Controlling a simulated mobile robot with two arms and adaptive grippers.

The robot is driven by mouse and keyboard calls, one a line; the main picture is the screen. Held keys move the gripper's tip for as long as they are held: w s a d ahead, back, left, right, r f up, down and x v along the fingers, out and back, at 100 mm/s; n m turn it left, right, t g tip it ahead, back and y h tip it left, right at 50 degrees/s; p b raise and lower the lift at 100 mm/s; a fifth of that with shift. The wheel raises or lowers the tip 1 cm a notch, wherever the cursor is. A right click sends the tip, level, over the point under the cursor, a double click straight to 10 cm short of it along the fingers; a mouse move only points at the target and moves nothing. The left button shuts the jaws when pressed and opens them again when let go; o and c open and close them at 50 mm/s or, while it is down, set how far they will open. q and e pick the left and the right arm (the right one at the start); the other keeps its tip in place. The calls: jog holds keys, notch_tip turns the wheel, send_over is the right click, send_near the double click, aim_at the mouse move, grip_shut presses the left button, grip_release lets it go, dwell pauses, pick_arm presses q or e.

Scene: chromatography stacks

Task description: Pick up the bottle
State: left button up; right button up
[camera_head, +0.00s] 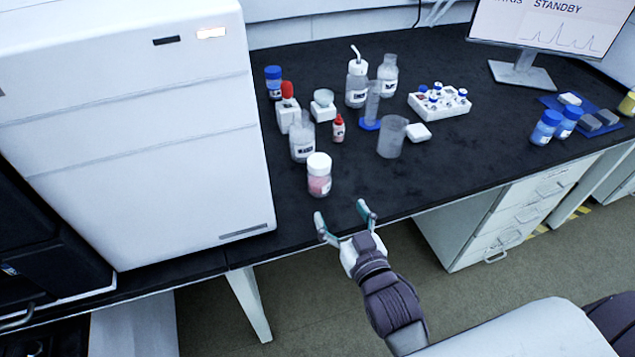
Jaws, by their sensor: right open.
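A small bottle (319,175) with a white cap and pinkish contents stands upright near the front edge of the black bench. Other bottles stand behind it, among them a clear bottle (302,138) with a label and a wash bottle (357,82). The task does not say which bottle is meant. My right gripper (342,214) is open and empty at the bench's front edge. Its fingers point toward the white-capped bottle, just in front of it and apart from it. My left gripper is not in view.
A large white instrument (140,130) stands close on the left. A beaker (391,138), a graduated cylinder (372,105) and a white vial rack (440,103) stand behind and to the right. Blue-capped bottles (546,127) are at the far right.

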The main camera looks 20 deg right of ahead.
aim_at(323, 169)
jog(key=shift+t, duration=0.5)
jog(key=w, duration=0.2)
jog(key=w+r, duration=0.1)
jog(key=w, duration=0.2)
jog(key=w+r, duration=0.1)
jog(key=w, duration=0.1)
jog(key=shift+w, duration=0.35)
jog(key=shift+w+a+p, duration=0.15)
jog(key=shift+w+p, duration=0.25)
jog(key=shift+w, duration=2.8)
jog(key=shift+s, duration=0.1)
grip_shut()
